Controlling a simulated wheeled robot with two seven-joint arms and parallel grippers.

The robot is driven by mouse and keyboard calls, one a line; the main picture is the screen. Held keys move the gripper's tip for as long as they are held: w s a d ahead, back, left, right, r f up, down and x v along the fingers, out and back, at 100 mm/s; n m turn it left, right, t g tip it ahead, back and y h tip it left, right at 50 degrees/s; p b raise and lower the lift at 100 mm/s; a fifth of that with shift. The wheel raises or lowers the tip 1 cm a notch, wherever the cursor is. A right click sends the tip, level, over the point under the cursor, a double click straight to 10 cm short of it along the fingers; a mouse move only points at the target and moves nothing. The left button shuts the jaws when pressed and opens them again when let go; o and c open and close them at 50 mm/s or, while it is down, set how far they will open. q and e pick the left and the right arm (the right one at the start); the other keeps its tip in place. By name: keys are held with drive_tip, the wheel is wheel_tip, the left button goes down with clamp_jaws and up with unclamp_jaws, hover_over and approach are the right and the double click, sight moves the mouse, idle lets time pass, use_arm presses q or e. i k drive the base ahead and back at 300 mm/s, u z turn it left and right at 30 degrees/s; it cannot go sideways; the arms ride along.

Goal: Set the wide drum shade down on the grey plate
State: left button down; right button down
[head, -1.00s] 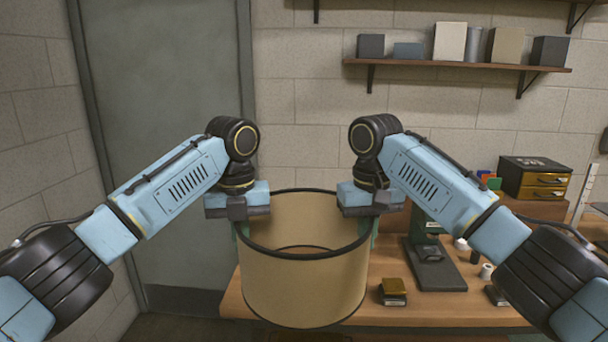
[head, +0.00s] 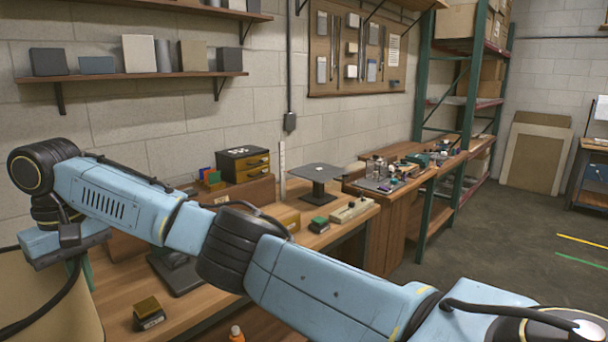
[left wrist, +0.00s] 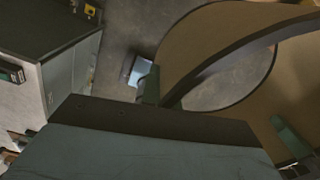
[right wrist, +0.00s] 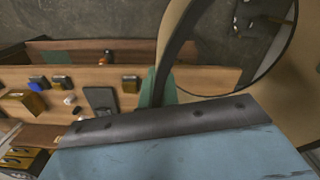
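The wide drum shade (head: 45,305) is tan with a dark rim and is cut off at the lower left of the head view. It also shows in the left wrist view (left wrist: 205,35) and the right wrist view (right wrist: 303,60). My right gripper (head: 78,268) is at its rim with green fingers, shut on the wall. My left gripper (left wrist: 150,88) is outside the head view; its wrist view shows a green finger against the rim. The grey plate (head: 318,172) is a flat square on a post and foot, on the bench, right of the shade, bare on top.
The wooden bench (head: 205,285) holds a drawer box (head: 243,164), a small black-and-gold block (head: 148,312) and a dark stand base (head: 178,272). A long pale device (head: 350,210) lies just right of the plate's foot. A cluttered second bench (head: 385,180) stands further right.

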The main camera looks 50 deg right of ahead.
sight(318, 170)
drive_tip(key=k, duration=1)
drive_tip(key=z, duration=1)
drive_tip(key=i, duration=0.6)
drive_tip(key=z, duration=1.2)
drive_tip(key=i, duration=0.95)
drive_tip(key=z, duration=0.55)
drive_tip(key=i, duration=2.15)
drive_tip(key=u, duration=0.6)
drive_tip(key=i, duration=0.95)
drive_tip(key=u, duration=1.2)
drive_tip(key=i, duration=0.5)
drive_tip(key=u, duration=0.6)
